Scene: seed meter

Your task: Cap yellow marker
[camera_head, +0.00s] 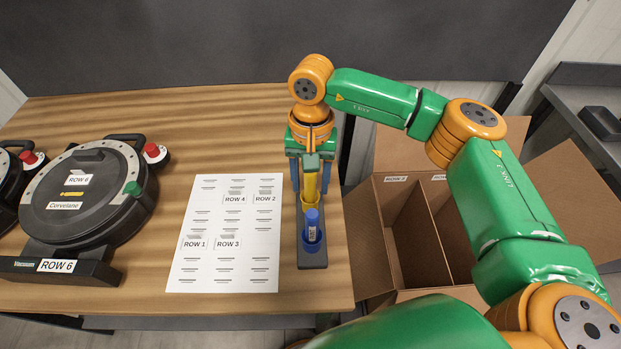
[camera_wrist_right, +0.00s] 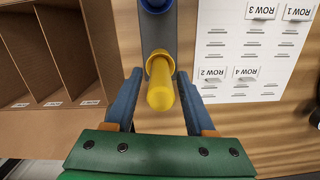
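The yellow marker (camera_head: 310,187) stands upright in a yellow ring-shaped socket on a narrow dark holder (camera_head: 313,259) near the table's right edge. In the right wrist view the yellow marker (camera_wrist_right: 160,92) points toward the camera, with the yellow socket (camera_wrist_right: 158,56) around its far end. My right gripper (camera_head: 311,180) points down over it. Its blue fingers (camera_wrist_right: 158,78) are apart on either side of the marker, with small gaps showing. I cannot make out a separate yellow cap. My left gripper is out of view.
A blue marker (camera_head: 312,228) stands in a blue socket nearer on the same holder. A printed sheet (camera_head: 205,270) with row labels lies left of it. Round black seed meters (camera_head: 85,205) sit farther left. A divided cardboard box (camera_head: 390,215) stands right of the table.

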